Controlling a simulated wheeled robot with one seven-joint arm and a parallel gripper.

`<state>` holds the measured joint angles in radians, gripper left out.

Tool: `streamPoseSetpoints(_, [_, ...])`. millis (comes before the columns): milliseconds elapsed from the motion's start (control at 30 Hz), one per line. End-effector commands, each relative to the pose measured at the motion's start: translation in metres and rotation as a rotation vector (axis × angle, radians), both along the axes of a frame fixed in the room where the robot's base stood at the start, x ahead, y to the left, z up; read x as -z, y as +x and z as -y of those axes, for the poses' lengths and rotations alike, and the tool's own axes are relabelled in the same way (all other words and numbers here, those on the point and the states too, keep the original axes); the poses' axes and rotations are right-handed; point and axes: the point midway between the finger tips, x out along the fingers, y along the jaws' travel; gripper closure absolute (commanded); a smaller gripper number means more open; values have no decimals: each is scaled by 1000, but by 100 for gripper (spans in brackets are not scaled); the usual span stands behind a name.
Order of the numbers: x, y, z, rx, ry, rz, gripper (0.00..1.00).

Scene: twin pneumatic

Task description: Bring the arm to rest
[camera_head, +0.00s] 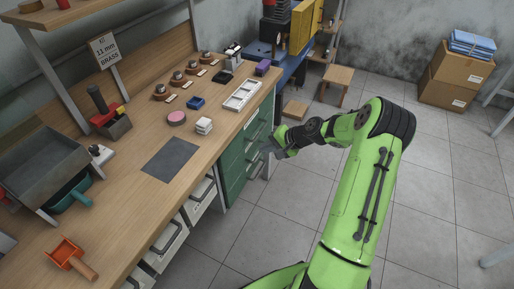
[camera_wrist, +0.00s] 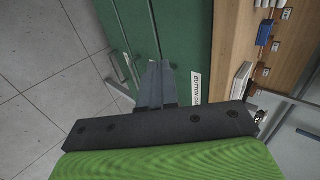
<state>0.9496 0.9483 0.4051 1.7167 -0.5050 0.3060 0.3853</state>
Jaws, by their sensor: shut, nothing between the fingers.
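My green arm (camera_head: 350,190) reaches up from the bottom of the head view and bends left at the black-capped elbow (camera_head: 393,120). My gripper (camera_head: 272,148) is at the left end of the arm, beside the front of the workbench and below the level of its top. In the wrist view my gripper (camera_wrist: 158,68) has its two dark fingers together and nothing between them. The green drawer cabinet (camera_wrist: 120,35) lies beyond the fingertips. I cannot tell how small the gap to it is.
The wooden workbench (camera_head: 135,205) carries a grey mat (camera_head: 170,159), a white tray (camera_head: 241,94), a pink disc (camera_head: 176,118) and an orange scoop (camera_head: 66,252). A wooden stool (camera_head: 338,76) and cardboard boxes (camera_head: 455,80) stand behind. The tiled floor (camera_head: 450,190) at right is largely clear.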

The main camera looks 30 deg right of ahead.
Motion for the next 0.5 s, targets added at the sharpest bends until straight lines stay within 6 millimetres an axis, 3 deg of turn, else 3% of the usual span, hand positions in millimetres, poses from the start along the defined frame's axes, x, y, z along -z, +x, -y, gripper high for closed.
streamPoseSetpoints(333, [-15, -7, -3, -29, -28, -6, 100])
streamPoseSetpoints(433, [-52, -17, -28, -135, -146, -31, 100])
streamPoseSetpoints(500, [-88, -32, -52, -234, -269, -56, 100])
